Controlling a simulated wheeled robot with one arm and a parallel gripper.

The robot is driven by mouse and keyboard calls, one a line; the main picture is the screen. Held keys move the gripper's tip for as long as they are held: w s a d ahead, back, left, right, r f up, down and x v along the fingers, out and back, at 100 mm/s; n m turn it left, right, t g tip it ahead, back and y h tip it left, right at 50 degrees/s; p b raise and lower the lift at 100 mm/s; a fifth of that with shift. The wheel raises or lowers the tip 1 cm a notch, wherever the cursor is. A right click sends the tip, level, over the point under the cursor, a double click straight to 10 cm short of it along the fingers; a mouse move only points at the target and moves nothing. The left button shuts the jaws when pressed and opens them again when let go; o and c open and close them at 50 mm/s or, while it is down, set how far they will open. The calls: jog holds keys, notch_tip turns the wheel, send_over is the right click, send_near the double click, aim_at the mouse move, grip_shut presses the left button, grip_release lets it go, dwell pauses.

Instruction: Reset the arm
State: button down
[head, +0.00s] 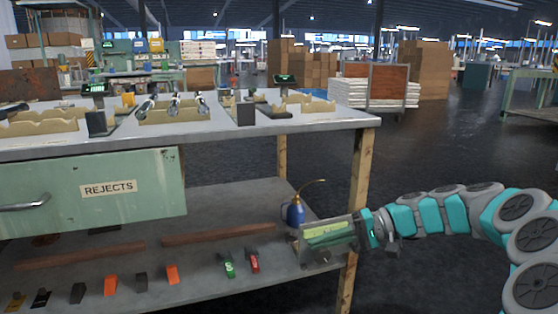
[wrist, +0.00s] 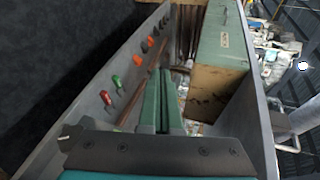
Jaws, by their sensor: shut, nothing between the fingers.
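My arm reaches in from the right edge of the head view, its teal and grey links bent low beside the workbench's right end. My gripper (head: 308,238) is at the bench's right end, level with the space over the lower shelf. Its two long green fingers lie together, shut and empty. They also show side by side in the wrist view (wrist: 168,80), pointing along the shelf. In the head view the fingers sit near a blue oil can (head: 295,214) with a thin spout. I cannot tell whether they touch anything.
The workbench top (head: 330,122) holds tan racks with glass tubes and small devices. A green drawer (head: 95,192) marked REJECTS hangs below it. The lower shelf (head: 200,275) carries several small coloured items and brown bars. A wooden leg (head: 360,180) stands close to my gripper. Dark floor on the right is open.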

jog(key=s+a+f+n+g+h, duration=0.1)
jog(key=s+a+f+h, duration=0.15)
jog(key=s, duration=0.75)
jog(key=s+a+f+n+g+h, duration=0.15)
jog(key=s+a+h, duration=0.25)
jog(key=s, duration=0.6)
jog(key=s+d+f+m+h, duration=0.1)
jog(key=s+d+f+h, duration=0.3)
jog(key=s+d, duration=0.3)
jog(key=s+d+f+m+h, duration=0.1)
jog(key=s+d+f+h, duration=0.35)
jog(key=s, duration=0.35)
jog(key=s+d+p+v, duration=0.1)
jog(key=s+p+v, duration=0.1)
jog(key=p+v, duration=1.1)
jog(key=shift+s+d+r+y, duration=0.25)
jog(key=shift+r+y, duration=0.15)
jog(key=shift+r, duration=0.4)
jog(key=shift+t, duration=0.25)
